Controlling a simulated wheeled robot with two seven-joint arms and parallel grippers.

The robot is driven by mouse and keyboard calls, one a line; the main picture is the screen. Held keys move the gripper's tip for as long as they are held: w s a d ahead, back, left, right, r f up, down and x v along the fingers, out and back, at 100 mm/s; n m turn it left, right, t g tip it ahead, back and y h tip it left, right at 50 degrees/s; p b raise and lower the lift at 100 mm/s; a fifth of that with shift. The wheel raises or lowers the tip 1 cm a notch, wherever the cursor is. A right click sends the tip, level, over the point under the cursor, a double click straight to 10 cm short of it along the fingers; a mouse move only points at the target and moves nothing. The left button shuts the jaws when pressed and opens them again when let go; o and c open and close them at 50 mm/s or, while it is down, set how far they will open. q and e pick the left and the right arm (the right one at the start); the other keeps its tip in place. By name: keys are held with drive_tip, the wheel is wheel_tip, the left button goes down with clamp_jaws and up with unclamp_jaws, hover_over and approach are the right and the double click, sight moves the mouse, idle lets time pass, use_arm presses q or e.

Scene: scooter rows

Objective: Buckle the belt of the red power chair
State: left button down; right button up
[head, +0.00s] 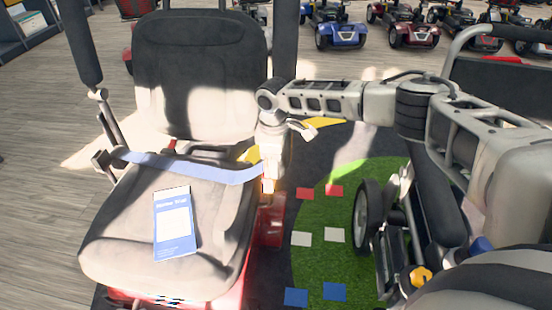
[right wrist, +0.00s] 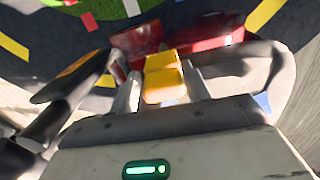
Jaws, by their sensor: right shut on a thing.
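The red power chair (head: 195,70) has a grey seat and back, with red bodywork low at the front and right side. Its blue belt (head: 190,170) stretches across the seat from the left armrest side to my right gripper (head: 268,180) at the seat's right edge. In the right wrist view, my right gripper (right wrist: 163,92) is shut on a yellow piece (right wrist: 163,78), which sits between its fingers. A bit of blue belt (right wrist: 262,102) shows beside it. Whether the yellow piece is joined to anything below is too unclear to tell. My left gripper is out of view.
A blue-and-white leaflet (head: 174,222) lies on the seat. Green turf (head: 340,205) with coloured squares lies to the right of the chair, beside a wheeled device (head: 368,222). Several scooters (head: 400,25) stand at the back. Wooden floor at left is clear.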

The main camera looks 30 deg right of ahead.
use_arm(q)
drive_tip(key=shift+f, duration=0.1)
use_arm(e)
drive_tip(key=shift+s+f, duration=0.2)
drive_tip(key=shift+f, duration=0.2)
drive_tip(key=o, duration=1.2)
drive_tip(key=shift+c, duration=0.2)
drive_tip(key=shift+o, duration=0.9)
drive_tip(key=shift+w+f, duration=0.1)
use_arm(q)
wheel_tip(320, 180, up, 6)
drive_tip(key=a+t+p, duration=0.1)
drive_tip(key=p, duration=0.2)
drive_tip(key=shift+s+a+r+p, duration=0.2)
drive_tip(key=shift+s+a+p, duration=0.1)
use_arm(e)
wheel_tip(320, 180, up, 16)
drive_tip(key=shift+w+a, duration=0.15)
drive_tip(key=shift+a, duration=0.05)
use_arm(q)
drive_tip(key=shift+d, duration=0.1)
